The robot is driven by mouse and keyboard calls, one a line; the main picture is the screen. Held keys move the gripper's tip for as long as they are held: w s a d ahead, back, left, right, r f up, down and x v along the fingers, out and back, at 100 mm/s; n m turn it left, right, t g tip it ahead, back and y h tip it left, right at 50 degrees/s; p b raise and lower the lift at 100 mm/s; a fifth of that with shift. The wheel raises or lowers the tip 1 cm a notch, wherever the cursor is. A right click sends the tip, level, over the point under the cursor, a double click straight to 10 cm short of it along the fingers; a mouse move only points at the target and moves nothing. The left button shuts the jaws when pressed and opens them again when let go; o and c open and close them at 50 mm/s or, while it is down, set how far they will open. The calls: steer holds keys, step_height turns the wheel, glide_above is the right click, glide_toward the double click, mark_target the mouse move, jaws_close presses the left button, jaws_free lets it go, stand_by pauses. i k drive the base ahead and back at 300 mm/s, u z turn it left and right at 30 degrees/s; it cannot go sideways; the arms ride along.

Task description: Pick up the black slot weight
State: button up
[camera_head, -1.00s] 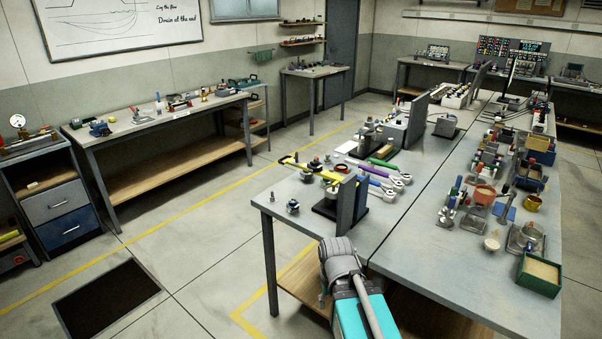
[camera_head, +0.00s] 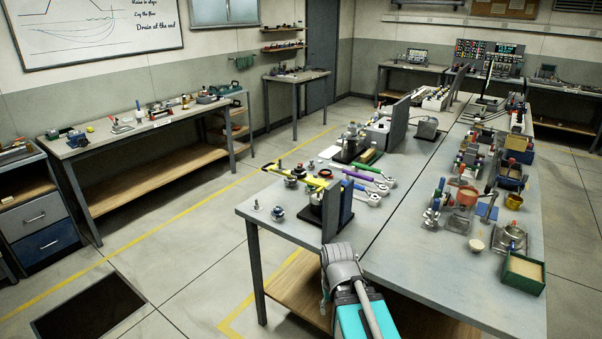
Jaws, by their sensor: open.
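I cannot pick out the black slot weight for certain; the small items are too small to tell apart. Small metal pieces (camera_head: 277,213) stand near the left front corner of the near workbench (camera_head: 400,262). Several dark and metal pieces (camera_head: 291,181) sit just behind them, by the yellow tool (camera_head: 318,180). My arm, with a grey joint and a teal link, rises at the bottom middle, in front of the bench's near edge. My gripper's fingers do not show.
An upright grey panel (camera_head: 331,212) stands near the bench's front edge, beyond my arm. Wrenches (camera_head: 362,196) lie to its right. A green box (camera_head: 522,272) stands at the right edge. The middle front of the benchtop is clear. A dark floor grate (camera_head: 88,308) lies lower left.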

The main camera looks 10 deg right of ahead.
mark_target(296, 173)
steer(key=i, duration=0.9)
steer(key=u, duration=0.05)
